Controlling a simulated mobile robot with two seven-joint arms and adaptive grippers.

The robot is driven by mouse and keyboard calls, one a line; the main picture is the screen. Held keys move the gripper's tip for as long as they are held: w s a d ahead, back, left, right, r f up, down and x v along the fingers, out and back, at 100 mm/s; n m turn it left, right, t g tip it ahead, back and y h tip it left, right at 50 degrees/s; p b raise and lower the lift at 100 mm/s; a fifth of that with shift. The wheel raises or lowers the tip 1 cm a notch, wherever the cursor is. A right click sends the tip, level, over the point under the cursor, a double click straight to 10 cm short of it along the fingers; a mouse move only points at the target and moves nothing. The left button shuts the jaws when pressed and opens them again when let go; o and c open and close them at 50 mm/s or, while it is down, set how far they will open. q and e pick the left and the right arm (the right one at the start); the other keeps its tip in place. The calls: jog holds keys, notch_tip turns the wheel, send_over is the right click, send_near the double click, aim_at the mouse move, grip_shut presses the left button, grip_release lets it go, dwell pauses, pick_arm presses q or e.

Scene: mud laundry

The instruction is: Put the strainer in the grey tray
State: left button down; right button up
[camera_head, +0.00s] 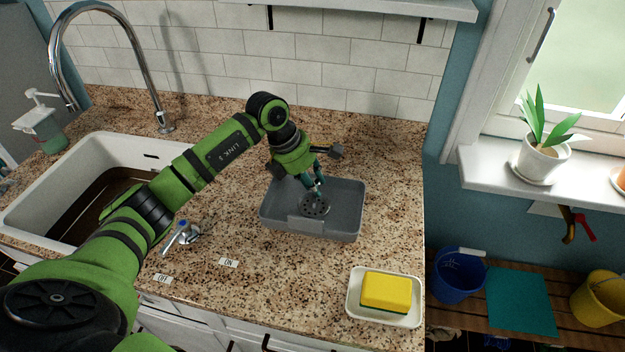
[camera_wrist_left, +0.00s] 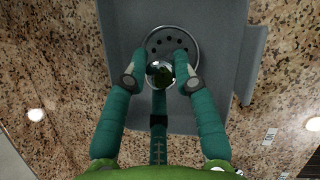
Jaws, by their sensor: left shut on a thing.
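The grey tray (camera_head: 345,222) stands on the granite counter, right of the sink. The strainer (camera_head: 314,205) is a small round metal disc with holes and a central knob. My left gripper (camera_head: 318,190) reaches down over the tray and is shut on the strainer's knob. In the left wrist view the strainer (camera_wrist_left: 158,42) shows between the fingertips of my left gripper (camera_wrist_left: 160,75), with the tray (camera_wrist_left: 215,60) beneath it. I cannot tell whether the strainer touches the tray's floor. My right gripper is not in view.
A white dish (camera_head: 357,311) with a yellow sponge (camera_head: 386,291) stands at the counter's front right. The sink (camera_head: 40,190) and its tall faucet (camera_head: 140,65) are on the left. A small lever handle (camera_head: 183,234) stands between sink and tray.

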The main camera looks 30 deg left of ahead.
pick_arm(q)
jog(key=c, duration=1)
grip_release()
jog(key=shift+r+p, duration=0.2)
jog(key=shift+p, duration=0.15)
jog(key=shift+b+v, duration=2.35)
jog(key=shift+v, duration=3.6)
jog(key=shift+f, duration=0.1)
